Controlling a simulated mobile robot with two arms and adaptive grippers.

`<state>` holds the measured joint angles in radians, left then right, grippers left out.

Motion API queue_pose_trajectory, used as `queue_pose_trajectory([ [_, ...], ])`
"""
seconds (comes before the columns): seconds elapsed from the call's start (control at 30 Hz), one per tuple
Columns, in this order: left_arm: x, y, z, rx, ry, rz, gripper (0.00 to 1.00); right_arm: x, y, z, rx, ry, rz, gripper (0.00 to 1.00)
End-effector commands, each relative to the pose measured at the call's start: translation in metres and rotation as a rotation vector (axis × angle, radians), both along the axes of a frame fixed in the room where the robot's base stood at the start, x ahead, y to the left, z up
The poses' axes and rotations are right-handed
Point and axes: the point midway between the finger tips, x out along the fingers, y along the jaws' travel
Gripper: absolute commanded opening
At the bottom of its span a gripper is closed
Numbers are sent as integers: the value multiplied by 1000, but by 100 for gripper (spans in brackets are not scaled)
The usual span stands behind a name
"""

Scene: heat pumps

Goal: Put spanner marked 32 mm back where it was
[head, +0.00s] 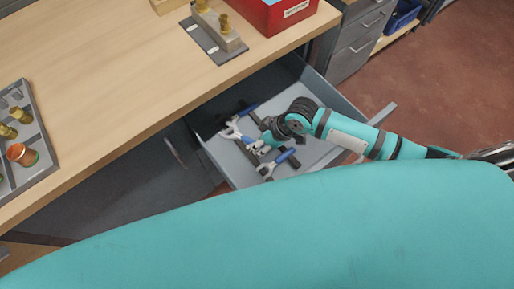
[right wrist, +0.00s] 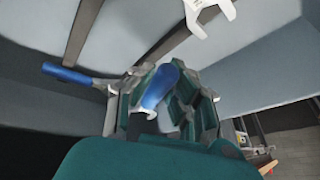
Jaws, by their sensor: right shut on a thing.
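Several spanners with blue handles and silver heads are in the open grey drawer (head: 315,160). One spanner (head: 285,156) lies at the front with its open jaw toward the lower left; another (head: 248,107) lies toward the back. My right gripper (head: 262,143) is down in the drawer between them. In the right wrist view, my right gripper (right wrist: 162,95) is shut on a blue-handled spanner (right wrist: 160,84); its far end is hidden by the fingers. No size marking is readable, so I cannot tell which is the 32 mm one. My left gripper is not in view.
Dark holder strips (right wrist: 85,25) run across the drawer floor. The wooden worktop (head: 110,75) is at the left, with a red box (head: 275,15), a clamp-like block (head: 218,32) and a grey tray of brass fittings (head: 40,155). The drawer walls stand close around my gripper.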

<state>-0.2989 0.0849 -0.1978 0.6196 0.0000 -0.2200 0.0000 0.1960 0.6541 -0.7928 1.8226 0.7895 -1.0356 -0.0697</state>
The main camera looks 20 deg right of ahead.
Motion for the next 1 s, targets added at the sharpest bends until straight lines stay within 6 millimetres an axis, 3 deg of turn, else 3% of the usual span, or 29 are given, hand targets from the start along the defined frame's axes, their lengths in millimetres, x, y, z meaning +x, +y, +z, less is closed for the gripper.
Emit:
queue_pose_trajectory([
  [0.23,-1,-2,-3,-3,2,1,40,-1,0,-33,0,2,-1,0],
  [1.0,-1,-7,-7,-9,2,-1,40,-2,0,-48,-2,4,0,0],
])
